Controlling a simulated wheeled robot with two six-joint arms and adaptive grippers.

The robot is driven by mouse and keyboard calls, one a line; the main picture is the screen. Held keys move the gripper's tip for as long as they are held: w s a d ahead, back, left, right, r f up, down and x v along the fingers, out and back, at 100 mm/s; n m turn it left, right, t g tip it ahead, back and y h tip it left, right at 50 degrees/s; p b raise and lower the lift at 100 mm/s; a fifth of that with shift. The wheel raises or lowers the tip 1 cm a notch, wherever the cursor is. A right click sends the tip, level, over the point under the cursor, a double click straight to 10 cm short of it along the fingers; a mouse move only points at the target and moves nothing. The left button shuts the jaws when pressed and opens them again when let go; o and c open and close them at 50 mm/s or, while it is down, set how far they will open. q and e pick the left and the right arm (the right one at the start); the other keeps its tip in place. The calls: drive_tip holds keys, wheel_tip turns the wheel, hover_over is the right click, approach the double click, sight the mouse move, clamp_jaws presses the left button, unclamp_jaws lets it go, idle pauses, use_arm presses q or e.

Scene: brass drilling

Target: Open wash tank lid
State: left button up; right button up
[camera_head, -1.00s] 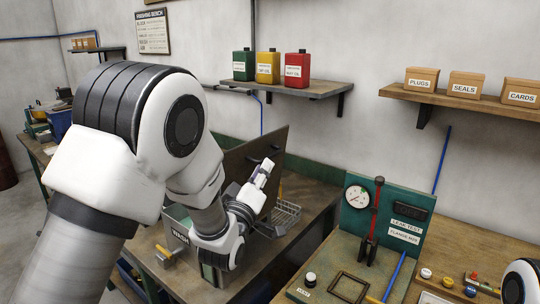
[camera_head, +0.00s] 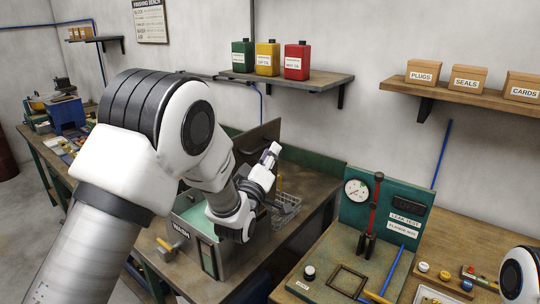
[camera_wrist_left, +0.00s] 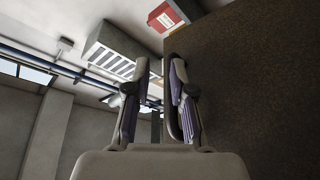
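The wash tank (camera_head: 211,259) stands on the bench with green liquid showing inside. Its dark brown lid (camera_head: 262,135) stands raised and roughly upright behind the tank. My left gripper (camera_head: 271,155) is at the upper right of the lid, on its near side; the arm hides part of the lid and tank. In the left wrist view, its two fingers (camera_wrist_left: 157,100) are apart, with nothing clearly held between them. The lid (camera_wrist_left: 250,80) fills the right side there, close beside the right finger; whether they touch is unclear. My right gripper is out of view.
A wire basket (camera_head: 286,209) sits right of the tank. A green leak-test panel (camera_head: 352,217) with a gauge and red-handled lever stands further right. Red, yellow and green cans are on the shelf (camera_head: 318,82) above the lid.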

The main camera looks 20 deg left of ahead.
use_arm(q)
drive_tip(key=b+v, duration=0.4)
drive_tip(key=v, duration=0.5)
idle(0.6)
drive_tip(key=shift+d+r, duration=0.1)
idle(0.3)
